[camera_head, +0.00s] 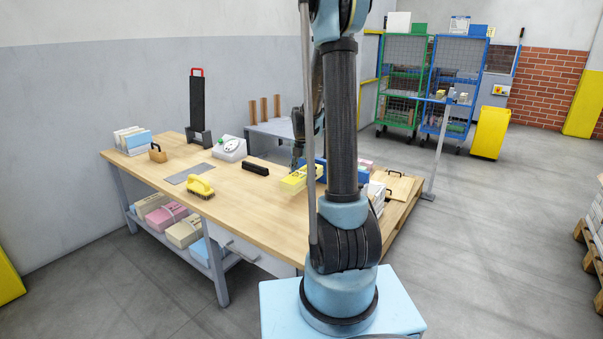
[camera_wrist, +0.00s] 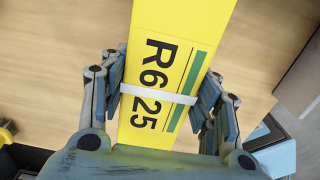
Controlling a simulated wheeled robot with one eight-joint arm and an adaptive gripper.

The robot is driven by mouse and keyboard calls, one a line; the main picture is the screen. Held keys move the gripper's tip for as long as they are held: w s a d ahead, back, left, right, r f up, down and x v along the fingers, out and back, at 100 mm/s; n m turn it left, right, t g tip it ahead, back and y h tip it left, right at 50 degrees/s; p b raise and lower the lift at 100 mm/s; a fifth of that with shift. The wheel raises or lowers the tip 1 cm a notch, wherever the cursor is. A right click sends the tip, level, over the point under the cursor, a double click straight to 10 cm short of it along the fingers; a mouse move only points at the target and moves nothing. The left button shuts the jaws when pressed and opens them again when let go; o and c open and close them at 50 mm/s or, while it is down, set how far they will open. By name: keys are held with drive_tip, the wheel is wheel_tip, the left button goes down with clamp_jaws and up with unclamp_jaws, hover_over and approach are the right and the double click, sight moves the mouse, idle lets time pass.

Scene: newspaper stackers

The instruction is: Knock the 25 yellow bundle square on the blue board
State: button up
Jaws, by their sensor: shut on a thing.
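The yellow bundle (camera_wrist: 175,30) is marked "R6 25" and has a white strap across it. My gripper (camera_wrist: 160,90) is shut on it, with fingers along both long sides. In the head view the bundle (camera_head: 297,180) is over the right part of the wooden table, below my gripper (camera_head: 298,166). Whether it touches the surface there is not clear. A blue piece (camera_head: 321,168), which looks like the blue board, shows just behind and right of the bundle. My arm hides much of it.
On the table (camera_head: 235,205) are a black bar (camera_head: 255,169), a yellow brush (camera_head: 201,187), a grey mat (camera_head: 188,174), a white device (camera_head: 230,149) and a tall black stand (camera_head: 197,106). Wheeled cage carts (camera_head: 403,90) stand behind. The table's front middle is clear.

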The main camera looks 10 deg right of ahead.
drive_tip(key=shift+d+f, duration=0.1)
drive_tip(key=shift+f, duration=2.3)
drive_tip(key=shift+w+d, duration=1.2)
drive_tip(key=shift+d, duration=0.1)
idle(0.7)
drive_tip(key=shift+a, duration=0.1)
drive_tip(key=shift+s+a, duration=1.2)
drive_tip(key=shift+s, duration=0.1)
drive_tip(key=shift+r, duration=3)
